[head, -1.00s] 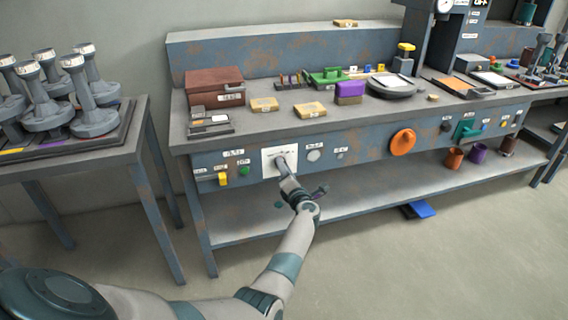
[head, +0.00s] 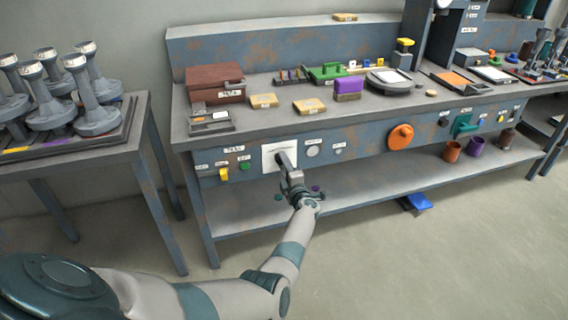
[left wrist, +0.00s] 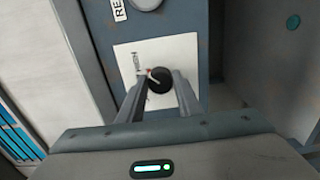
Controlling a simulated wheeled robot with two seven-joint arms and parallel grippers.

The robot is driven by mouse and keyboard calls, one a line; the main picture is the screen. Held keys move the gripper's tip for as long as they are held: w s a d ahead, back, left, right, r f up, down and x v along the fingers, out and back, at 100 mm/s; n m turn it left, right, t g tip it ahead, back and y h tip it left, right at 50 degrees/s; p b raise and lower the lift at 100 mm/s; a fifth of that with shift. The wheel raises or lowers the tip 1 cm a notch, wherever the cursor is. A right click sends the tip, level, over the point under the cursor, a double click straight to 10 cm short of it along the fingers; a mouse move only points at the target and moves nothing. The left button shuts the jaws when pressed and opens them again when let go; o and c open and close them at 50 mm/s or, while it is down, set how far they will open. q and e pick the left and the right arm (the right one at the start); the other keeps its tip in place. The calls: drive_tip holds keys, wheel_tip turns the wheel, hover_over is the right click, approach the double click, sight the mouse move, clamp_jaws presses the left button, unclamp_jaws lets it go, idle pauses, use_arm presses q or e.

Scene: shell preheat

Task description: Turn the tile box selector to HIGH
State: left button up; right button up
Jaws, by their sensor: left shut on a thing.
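The tile box selector is a dark round knob (left wrist: 160,80) on a white plate (left wrist: 128,58), which also shows in the head view (head: 270,158) on the bench's front panel. A light pointer mark on the knob points toward the upper left. My left gripper (left wrist: 157,88) is shut on the knob, one finger on each side; in the head view it (head: 283,160) hides most of the knob. My right gripper is not in view.
On the same panel sit a yellow switch (head: 223,174), a green button (head: 245,166), a grey round dial (head: 312,150) and an orange wheel (head: 400,137). A lower shelf (head: 350,187) runs beneath. The bench top (head: 250,122) holds boxes and tools. A side table (head: 130,150) stands left.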

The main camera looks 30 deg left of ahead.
use_arm(q)
drive_tip(key=shift+f, duration=0.1)
drive_tip(key=o, duration=1)
drive_tip(key=shift+d, duration=0.1)
